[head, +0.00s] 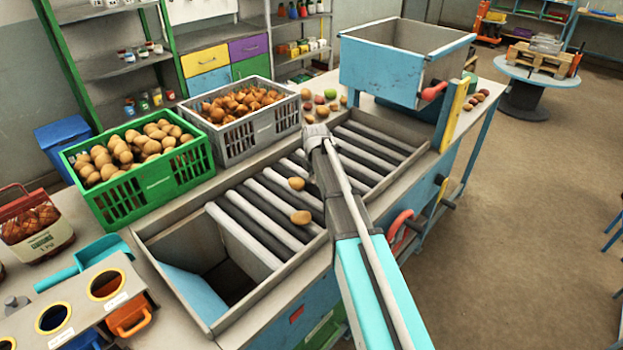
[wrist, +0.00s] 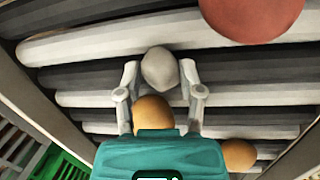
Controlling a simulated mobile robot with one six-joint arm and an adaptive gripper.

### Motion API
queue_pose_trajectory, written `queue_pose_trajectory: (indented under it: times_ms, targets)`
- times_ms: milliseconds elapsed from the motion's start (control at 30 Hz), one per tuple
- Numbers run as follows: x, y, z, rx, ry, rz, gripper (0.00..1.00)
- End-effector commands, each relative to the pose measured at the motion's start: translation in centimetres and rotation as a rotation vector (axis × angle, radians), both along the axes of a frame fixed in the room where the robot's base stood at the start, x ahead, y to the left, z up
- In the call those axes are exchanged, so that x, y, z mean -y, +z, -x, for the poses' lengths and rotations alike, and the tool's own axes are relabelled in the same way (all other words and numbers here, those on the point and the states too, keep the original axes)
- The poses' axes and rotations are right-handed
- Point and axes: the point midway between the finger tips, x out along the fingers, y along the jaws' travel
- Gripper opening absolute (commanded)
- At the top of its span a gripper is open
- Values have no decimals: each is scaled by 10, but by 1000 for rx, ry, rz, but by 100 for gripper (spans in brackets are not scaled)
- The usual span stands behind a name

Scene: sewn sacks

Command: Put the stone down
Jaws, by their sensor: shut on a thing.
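In the wrist view my gripper (wrist: 160,72) is shut on a smooth pale grey stone (wrist: 160,68), held between its two fingertips over the rollers. How high it hangs above them I cannot tell. In the head view my gripper (head: 316,140) is over the far part of the roller bed (head: 258,212), and the stone is hidden there by my arm. Two potatoes lie on the rollers on the near side of my gripper: one (head: 296,183) and another (head: 301,217). The wrist view shows one potato (wrist: 153,112) just behind the stone and one (wrist: 238,155) at lower right.
A large reddish round thing (wrist: 250,15) is at the wrist view's top edge. A green crate of potatoes (head: 203,166) and a grey crate of onions (head: 290,116) stand left. A blue-grey hopper (head: 380,68) stands beyond the rollers. An open chute (head: 225,275) lies at the near end.

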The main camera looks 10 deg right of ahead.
Motion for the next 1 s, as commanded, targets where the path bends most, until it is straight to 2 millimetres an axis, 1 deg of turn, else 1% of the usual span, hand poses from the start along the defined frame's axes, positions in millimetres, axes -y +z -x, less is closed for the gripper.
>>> queue_pose_trajectory:
  times_ms: [367,900,1000]
  targets:
    - [0,32,0,1,0,0,0]
    - [44,95,29,1,-2,0,0]
    - [64,103,43,1,-3,0,0]
